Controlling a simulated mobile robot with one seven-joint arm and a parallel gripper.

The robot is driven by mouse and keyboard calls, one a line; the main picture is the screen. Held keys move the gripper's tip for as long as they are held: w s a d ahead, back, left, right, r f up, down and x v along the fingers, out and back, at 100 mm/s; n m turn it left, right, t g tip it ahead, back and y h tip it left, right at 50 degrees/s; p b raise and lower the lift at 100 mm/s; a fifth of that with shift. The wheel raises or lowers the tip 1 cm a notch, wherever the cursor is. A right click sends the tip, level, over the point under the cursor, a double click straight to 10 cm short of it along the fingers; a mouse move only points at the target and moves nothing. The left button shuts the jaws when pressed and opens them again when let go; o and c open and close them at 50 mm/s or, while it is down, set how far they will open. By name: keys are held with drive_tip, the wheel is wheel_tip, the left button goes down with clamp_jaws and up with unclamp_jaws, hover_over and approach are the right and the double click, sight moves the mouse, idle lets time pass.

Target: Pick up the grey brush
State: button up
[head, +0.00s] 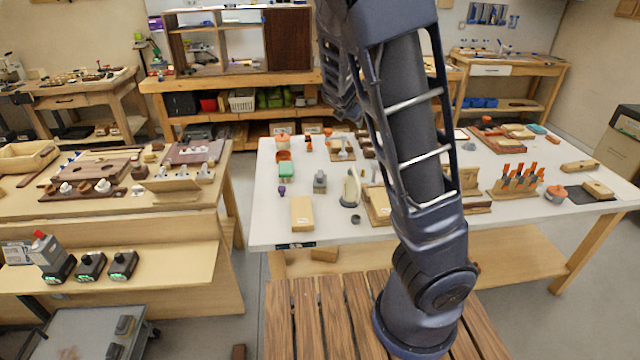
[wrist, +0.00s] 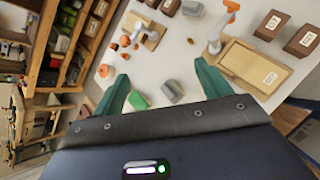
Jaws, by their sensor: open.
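A small grey block-like item (head: 320,182), which looks like the grey brush, stands on the white table (head: 268,225) left of my arm. In the wrist view the grey item (wrist: 171,92) lies between and below the two green fingers, partly hidden by the gripper body. My gripper (wrist: 162,72) is open and empty, with the fingers spread wide above the table. Its height above the item is hard to judge. The gripper itself is outside the head view, where my arm rises through the middle.
A green block (wrist: 138,100) lies beside the grey item, near the left finger. A wooden box (wrist: 250,68) and an orange-tipped tool (wrist: 218,32) are to the right. Orange pieces (wrist: 103,71) lie to the left. Bare table shows beyond the fingertips.

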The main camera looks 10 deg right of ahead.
sight(320, 182)
drive_tip(key=s+a+r+n+t+y, duration=0.1)
drive_tip(key=a+r+n+t, duration=0.4)
drive_tip(key=a+r+n, duration=0.65)
drive_tip(key=f+m, duration=0.1)
drive_tip(key=f, duration=1.2)
drive_tip(key=d+f+m, duration=0.1)
drive_tip(key=f, duration=1.2)
drive_tip(key=f+m, duration=0.1)
drive_tip(key=f, duration=1.3)
drive_tip(key=shift+d+m, duration=0.25)
drive_tip(key=shift+m, duration=0.1)
drive_tip(key=shift+x, duration=5.35)
drive_tip(key=shift+f, duration=0.15)
drive_tip(key=c, duration=1.1)
